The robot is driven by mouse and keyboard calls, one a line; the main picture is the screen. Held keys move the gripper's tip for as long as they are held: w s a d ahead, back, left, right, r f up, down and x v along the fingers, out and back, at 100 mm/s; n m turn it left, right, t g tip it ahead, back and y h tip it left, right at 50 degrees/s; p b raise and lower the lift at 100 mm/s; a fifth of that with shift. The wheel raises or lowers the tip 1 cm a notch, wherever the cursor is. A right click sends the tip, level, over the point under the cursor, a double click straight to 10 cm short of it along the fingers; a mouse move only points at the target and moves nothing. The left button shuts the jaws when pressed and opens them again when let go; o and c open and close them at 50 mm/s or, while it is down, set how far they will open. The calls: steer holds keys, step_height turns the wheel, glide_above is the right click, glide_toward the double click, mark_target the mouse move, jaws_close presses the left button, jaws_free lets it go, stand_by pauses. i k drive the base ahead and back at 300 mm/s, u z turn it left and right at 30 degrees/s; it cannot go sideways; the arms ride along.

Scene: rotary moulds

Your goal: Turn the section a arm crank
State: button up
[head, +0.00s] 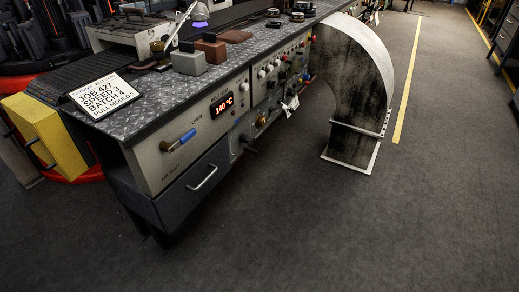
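A long workbench-like machine (215,172) runs from the near left toward the back right. On its near front panel, a lever or crank with a blue grip (184,138) and a brass-coloured end sticks out, below the printed word OPEN. No label for section a is readable, so I cannot tell whether this is the arm crank. Further right, small knobs and fittings, including a brass-coloured one (261,121), are too small to identify. My gripper is not in view.
A drawer with a bar handle (201,177) lies below the lever. A red display (222,104) reads 140 °C. A job card (104,93) and blocks (189,62) stand on top. A large curved duct (352,75) stands to the right. The floor (330,230) in front is clear.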

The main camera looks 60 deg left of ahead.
mark_target(251, 141)
steer(key=u, duration=0.05)
steer(key=k, duration=1.35)
steer(key=u, duration=1.75)
steer(key=i, duration=0.6)
steer(key=u, duration=0.05)
